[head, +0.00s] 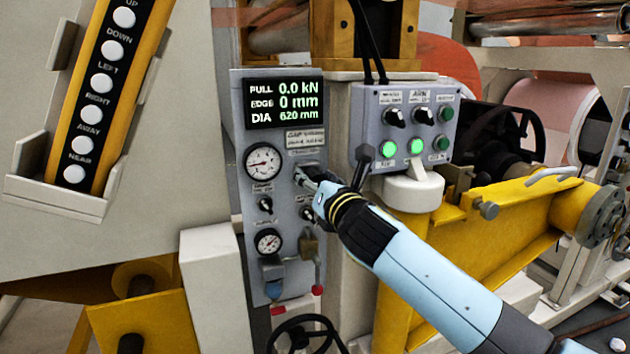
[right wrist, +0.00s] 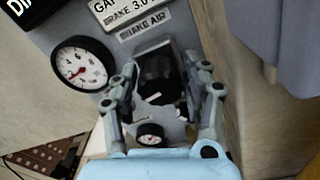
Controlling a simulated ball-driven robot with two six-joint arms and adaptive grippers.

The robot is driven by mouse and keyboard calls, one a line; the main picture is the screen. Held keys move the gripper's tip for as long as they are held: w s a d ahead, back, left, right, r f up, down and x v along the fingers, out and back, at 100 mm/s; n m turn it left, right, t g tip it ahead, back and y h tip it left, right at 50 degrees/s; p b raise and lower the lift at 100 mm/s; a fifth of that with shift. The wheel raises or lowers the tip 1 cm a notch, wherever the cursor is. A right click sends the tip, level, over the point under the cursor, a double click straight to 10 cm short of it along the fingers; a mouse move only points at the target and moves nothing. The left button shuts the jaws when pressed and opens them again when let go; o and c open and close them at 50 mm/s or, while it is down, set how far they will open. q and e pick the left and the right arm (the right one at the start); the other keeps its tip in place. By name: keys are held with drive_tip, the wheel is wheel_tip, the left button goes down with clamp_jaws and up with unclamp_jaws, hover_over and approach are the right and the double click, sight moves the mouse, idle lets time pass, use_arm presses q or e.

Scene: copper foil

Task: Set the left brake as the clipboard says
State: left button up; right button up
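The grey brake panel (head: 236,150) stands left of centre in the head view. Its display (head: 284,102) reads PULL 0.0 kN, EDGE 0 mm, DIA 620 mm. A black knob (right wrist: 160,75) sits under the label BRAKE AIR (right wrist: 145,25) in the right wrist view. My right gripper (head: 308,176) is at this knob; in the right wrist view its fingers (right wrist: 161,82) are spread on either side of it. I cannot tell whether they touch it. The upper gauge (head: 263,162) has its needle left of centre. No clipboard is recognisable. My left gripper is out of view.
A plate partly reading BRAKE 3.0 (right wrist: 125,12) is above the knob. A control box (head: 402,130) with green lights stands right; a yellow pendant with white buttons (head: 101,84) is left.

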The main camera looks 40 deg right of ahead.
drive_tip(key=c, duration=0.7)
drive_tip(key=shift+m, duration=0.4)
drive_tip(key=shift+c, duration=0.2)
